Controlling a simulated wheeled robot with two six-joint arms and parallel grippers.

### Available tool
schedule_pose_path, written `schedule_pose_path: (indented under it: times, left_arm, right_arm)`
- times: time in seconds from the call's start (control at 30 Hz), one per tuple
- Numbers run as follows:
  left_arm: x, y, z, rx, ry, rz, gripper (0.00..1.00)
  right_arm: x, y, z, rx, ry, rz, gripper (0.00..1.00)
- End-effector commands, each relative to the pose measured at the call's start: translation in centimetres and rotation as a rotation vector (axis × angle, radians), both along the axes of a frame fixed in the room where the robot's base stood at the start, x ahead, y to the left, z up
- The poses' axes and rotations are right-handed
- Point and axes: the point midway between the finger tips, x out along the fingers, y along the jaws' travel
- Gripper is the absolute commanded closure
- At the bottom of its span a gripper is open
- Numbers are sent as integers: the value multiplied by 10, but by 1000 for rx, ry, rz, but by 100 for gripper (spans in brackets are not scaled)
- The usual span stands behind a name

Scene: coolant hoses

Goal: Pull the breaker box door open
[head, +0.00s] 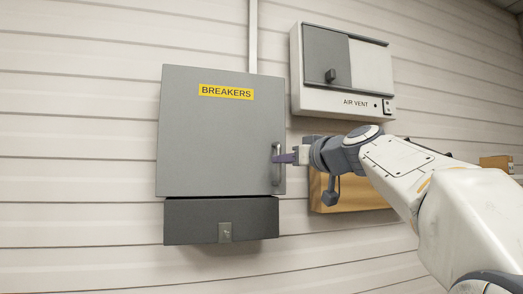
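The grey breaker box door (215,140) carries a yellow BREAKERS label (226,91) and is on the wall left of centre. It looks shut or nearly so; no inside shows. Its upright metal handle (277,178) is near the right edge of the door. My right gripper (280,158) reaches in from the right, with its purple fingers at the upper middle of the handle, overlapping it. The view is too small to tell whether the fingers are closed on the handle. My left gripper is not in view.
A darker grey box with a small latch (225,232) is directly below the door. A white AIR VENT box (345,75) with a grey panel hangs at the upper right. A wooden box (350,193) is behind my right arm. The wall left of the door is clear.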

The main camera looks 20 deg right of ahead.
Motion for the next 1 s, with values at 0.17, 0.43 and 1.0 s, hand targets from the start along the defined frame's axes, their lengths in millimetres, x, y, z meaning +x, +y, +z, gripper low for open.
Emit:
schedule_pose_path:
  times: [0.17, 0.43, 1.0]
  left_arm:
    - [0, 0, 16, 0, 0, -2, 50]
    - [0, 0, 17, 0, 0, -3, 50]
    - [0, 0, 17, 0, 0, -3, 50]
  right_arm:
    - [22, 6, 2, -1, 3, 2, 73]
    - [29, 7, -1, 0, 1, 0, 73]
    - [28, 7, -1, 0, 1, 0, 100]
